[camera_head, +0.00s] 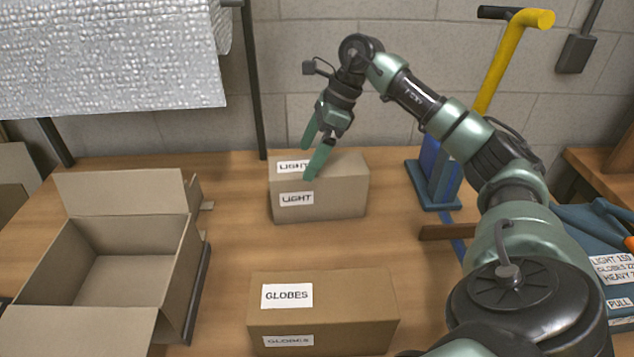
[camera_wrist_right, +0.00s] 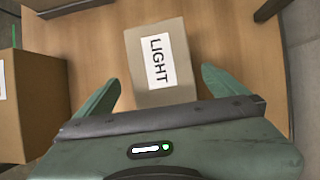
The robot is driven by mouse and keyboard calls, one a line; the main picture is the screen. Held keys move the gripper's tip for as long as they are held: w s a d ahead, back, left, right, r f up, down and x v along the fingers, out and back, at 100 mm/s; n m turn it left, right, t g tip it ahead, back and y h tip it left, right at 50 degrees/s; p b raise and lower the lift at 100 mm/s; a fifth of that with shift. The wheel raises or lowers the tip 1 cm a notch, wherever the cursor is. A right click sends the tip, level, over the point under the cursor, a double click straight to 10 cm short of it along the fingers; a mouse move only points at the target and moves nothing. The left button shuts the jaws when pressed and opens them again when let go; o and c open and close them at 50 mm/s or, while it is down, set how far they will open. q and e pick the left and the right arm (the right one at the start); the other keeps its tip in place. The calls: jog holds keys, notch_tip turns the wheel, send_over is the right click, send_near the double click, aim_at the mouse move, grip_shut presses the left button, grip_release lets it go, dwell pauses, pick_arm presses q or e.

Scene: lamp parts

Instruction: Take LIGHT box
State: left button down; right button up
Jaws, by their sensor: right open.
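The LIGHT box (camera_head: 340,190) is a closed brown carton with white LIGHT labels on its top and front. It stands on the wooden table toward the back, near the wall. My right gripper (camera_head: 309,155) is open above the left part of the box, its fingers pointing down. In the right wrist view the LIGHT box (camera_wrist_right: 162,92) lies ahead, between and beyond the two spread fingers (camera_wrist_right: 160,92). I cannot tell whether a finger touches it. My left gripper is not in view.
A closed GLOBES box (camera_head: 340,300) stands at the front of the table (camera_head: 235,240). An open empty carton (camera_head: 125,280) is at the left. A blue stand (camera_head: 436,180) with a yellow-handled tool (camera_head: 500,60) is at the right. A silver bubble-wrap roll (camera_head: 110,55) hangs at upper left.

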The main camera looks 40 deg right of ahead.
aim_at(326, 165)
jog(key=s+d, duration=0.1)
jog(key=s+d+f+h, duration=0.1)
jog(key=shift+s+d+g+h+b, duration=0.2)
jog(key=shift+d+g+h+b, duration=0.1)
jog(key=shift+d, duration=0.05)
jog(key=x, duration=0.2)
jog(key=p+x, duration=0.1)
jog(key=x, duration=0.4)
jog(key=shift+w+a+f, duration=0.15)
jog(key=shift+w+f, duration=0.05)
jog(key=shift+w, duration=0.2)
jog(key=shift+c, duration=0.3)
jog(key=c, duration=1.5)
jog(key=shift+r, duration=0.1)
jog(key=c, duration=0.3)
